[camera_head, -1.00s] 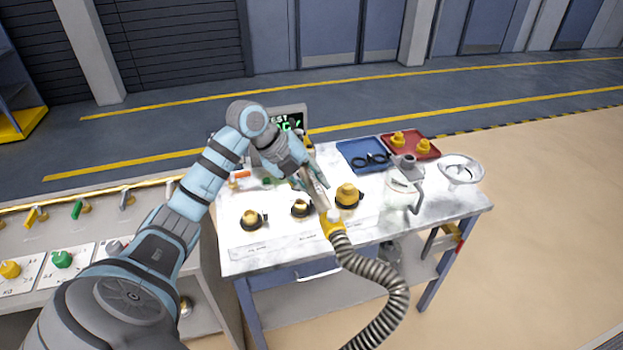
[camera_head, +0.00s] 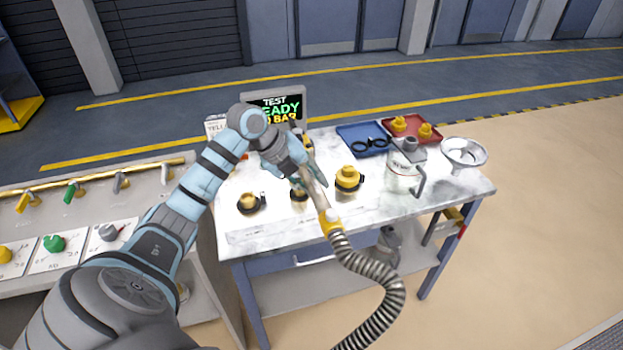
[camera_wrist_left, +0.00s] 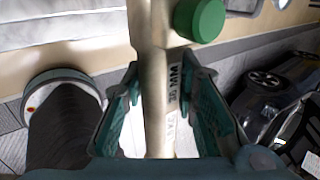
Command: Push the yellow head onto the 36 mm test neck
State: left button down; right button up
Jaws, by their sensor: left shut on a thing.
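My left gripper (camera_head: 308,182) is shut on a pale tubular handle (camera_head: 318,199). Its lower end has a yellow collar (camera_head: 331,222) joined to a ribbed grey hose. The handle's far end is hidden in the head view. Three yellow-topped black fittings stand on the bench: left (camera_head: 250,202), middle (camera_head: 298,193), partly covered, and right (camera_head: 348,177). I cannot tell which is the 36 mm test neck. My right gripper is out of view.
A monitor (camera_head: 276,106) at the back reads "TEST READY" and a bar figure. A blue tray (camera_head: 352,133), red tray (camera_head: 432,147) with yellow parts, pale jug (camera_head: 401,180) and funnel (camera_head: 465,152) stand on the right.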

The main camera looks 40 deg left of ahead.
pick_arm(q)
jog(key=shift+r+p, duration=0.1)
jog(key=shift+p, duration=0.55)
dwell(1.3)
jog(key=shift+f+b, duration=1.15)
jog(key=shift+f, duration=0.75)
jog(key=c, duration=1.2)
grip_release()
jog(key=v, duration=1.2)
